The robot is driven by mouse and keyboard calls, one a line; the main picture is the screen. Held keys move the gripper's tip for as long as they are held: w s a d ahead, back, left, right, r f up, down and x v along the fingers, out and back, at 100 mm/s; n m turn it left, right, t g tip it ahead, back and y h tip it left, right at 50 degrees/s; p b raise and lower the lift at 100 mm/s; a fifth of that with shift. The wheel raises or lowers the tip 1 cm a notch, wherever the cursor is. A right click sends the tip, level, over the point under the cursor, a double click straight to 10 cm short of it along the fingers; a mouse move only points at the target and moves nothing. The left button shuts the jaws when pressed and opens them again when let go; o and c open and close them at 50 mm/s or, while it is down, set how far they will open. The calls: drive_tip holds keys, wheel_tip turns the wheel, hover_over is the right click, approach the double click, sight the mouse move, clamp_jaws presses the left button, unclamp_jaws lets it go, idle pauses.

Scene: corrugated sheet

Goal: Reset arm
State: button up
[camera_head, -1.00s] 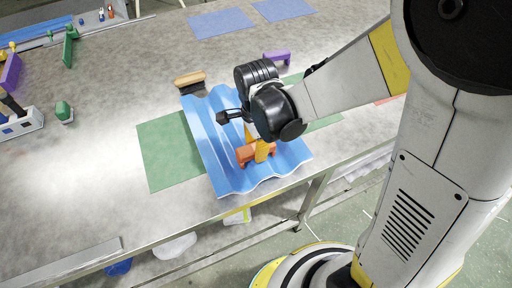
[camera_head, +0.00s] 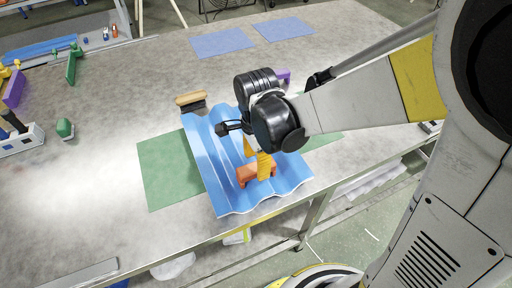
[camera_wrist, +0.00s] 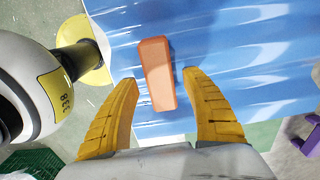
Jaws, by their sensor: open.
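My gripper (camera_head: 256,160) is over the blue corrugated sheet (camera_head: 222,168) on the table. In the wrist view its two yellow fingers (camera_wrist: 160,105) are spread apart. An orange block-like handle (camera_head: 245,176) sits on the sheet by the fingers. In the wrist view the orange handle (camera_wrist: 157,72) lies beyond and between the open fingertips, and the fingers do not touch it. My wrist hides part of the sheet and the handle.
Green mats (camera_head: 160,172) lie beneath and beside the sheet. A wooden-handled brush (camera_head: 190,99) is at its far left corner. A purple clamp (camera_head: 284,77) is behind my wrist. Blue mats (camera_head: 222,44) lie at the back.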

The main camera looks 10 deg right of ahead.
wheel_tip(320, 180, up, 8)
drive_tip(key=shift+r, duration=0.15)
drive_tip(key=s+d+r+n+t, duration=0.2)
drive_tip(key=s+d+n+t, duration=0.1)
drive_tip(key=d+n, duration=0.3)
drive_tip(key=s+d+r+n+t, duration=0.3)
drive_tip(key=d+n, duration=0.3)
drive_tip(key=n, duration=0.2)
drive_tip(key=shift+s+n+t, duration=0.15)
drive_tip(key=shift+n+t, duration=0.25)
drive_tip(key=shift+t, duration=0.2)
